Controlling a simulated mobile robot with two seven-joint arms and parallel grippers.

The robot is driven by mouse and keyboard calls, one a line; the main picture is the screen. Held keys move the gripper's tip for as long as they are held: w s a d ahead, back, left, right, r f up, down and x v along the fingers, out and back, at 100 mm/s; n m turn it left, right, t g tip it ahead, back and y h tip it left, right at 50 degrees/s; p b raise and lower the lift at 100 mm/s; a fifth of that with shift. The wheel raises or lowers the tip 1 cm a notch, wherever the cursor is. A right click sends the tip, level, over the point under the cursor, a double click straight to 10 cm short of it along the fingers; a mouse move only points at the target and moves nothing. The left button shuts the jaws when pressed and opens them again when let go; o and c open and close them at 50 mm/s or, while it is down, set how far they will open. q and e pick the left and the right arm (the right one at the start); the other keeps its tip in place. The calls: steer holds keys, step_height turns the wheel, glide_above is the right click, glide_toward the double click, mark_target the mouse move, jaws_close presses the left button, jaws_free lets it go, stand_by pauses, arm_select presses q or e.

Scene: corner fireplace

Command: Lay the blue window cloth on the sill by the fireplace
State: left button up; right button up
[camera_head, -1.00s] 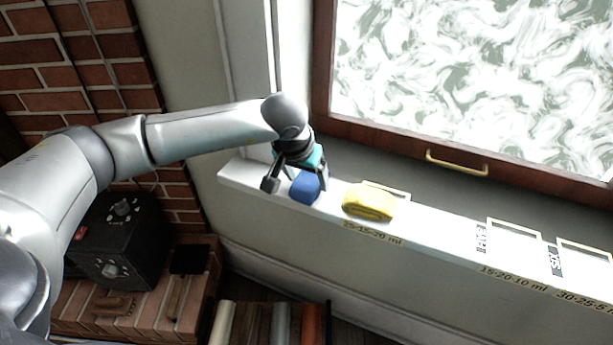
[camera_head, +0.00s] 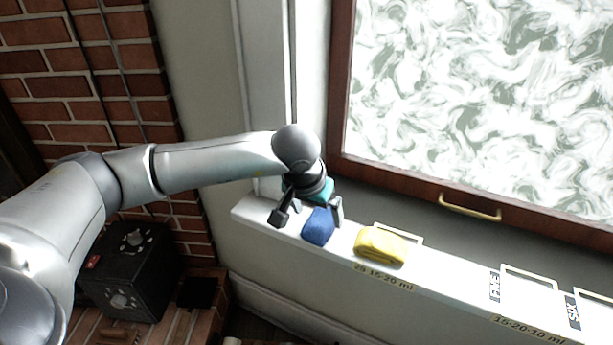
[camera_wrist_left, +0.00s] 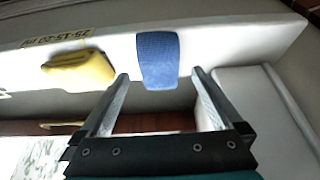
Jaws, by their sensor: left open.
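The blue cloth (camera_head: 318,226) lies folded on the white sill (camera_head: 345,238), near the sill's left end by the brick fireplace. My left gripper (camera_head: 309,214) is open at the cloth, its fingers parted on either side of it in the head view. In the left wrist view the cloth (camera_wrist_left: 157,58) shows between and just beyond the fingertips of my left gripper (camera_wrist_left: 160,76), with gaps on both sides. The cloth appears to rest on the sill, not gripped. My right gripper is not in view.
A folded yellow cloth (camera_head: 381,246) lies on the sill to the right of the blue one. Outlined frames with labels (camera_head: 528,287) are farther right. A window with a brass handle (camera_head: 469,207) stands behind. A black box (camera_head: 130,270) is by the brick fireplace (camera_head: 85,75).

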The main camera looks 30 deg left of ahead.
arm_select(q)
steer(key=p+v, duration=0.3)
steer(key=v, duration=0.9)
steer(key=shift+p, duration=0.35)
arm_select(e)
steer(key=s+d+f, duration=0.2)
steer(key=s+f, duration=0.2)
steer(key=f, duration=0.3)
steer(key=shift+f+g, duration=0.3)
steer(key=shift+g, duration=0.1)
arm_select(q)
steer(key=shift+d, duration=0.1)
